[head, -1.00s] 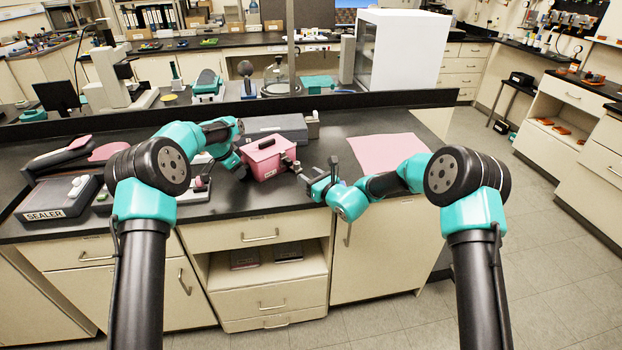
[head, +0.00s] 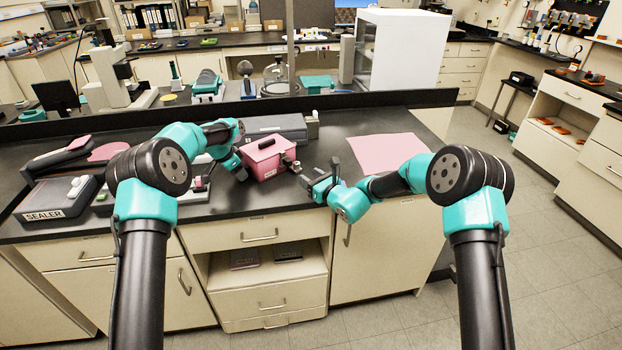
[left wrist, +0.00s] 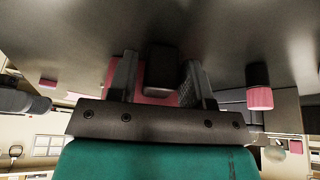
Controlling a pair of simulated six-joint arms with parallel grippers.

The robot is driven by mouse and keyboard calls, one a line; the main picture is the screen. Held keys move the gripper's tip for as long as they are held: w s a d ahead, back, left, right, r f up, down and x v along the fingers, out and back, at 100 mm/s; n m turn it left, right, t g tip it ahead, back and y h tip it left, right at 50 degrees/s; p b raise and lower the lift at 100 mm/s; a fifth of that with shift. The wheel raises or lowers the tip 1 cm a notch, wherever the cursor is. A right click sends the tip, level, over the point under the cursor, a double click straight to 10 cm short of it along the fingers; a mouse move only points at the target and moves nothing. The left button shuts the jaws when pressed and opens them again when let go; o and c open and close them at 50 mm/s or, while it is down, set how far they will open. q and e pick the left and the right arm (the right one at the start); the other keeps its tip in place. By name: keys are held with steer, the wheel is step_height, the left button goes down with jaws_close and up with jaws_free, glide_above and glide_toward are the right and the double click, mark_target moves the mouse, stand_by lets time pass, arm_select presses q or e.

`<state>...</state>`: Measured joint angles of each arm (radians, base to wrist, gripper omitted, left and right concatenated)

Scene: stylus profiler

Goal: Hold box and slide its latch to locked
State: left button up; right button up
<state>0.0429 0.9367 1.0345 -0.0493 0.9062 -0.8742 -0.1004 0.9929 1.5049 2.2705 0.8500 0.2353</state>
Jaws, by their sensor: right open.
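The pink box (head: 262,163) stands upright on the dark bench, with a dark handle on its lid. A dark latch part (head: 287,162) shows on its right side; its lock position is too small to read. My left gripper (head: 242,172) is at the box's left side. In the left wrist view, my left gripper (left wrist: 161,75) has its fingers on either side of a dark block (left wrist: 162,68), with pink surface behind it; whether they press on it is unclear. My right gripper (head: 318,175) is open and empty, right of the latch and apart from the box.
A grey case (head: 276,127) lies behind the box. A pink sheet (head: 388,152) lies flat to the right. The sealer (head: 57,198) and other devices stand at the left. The bench front edge is close below my right gripper.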

arm_select(q)
steer(key=o, duration=0.3)
steer(key=shift+a+r, duration=0.1)
steer(key=shift+r, duration=0.15)
steer(key=v, duration=1.2)
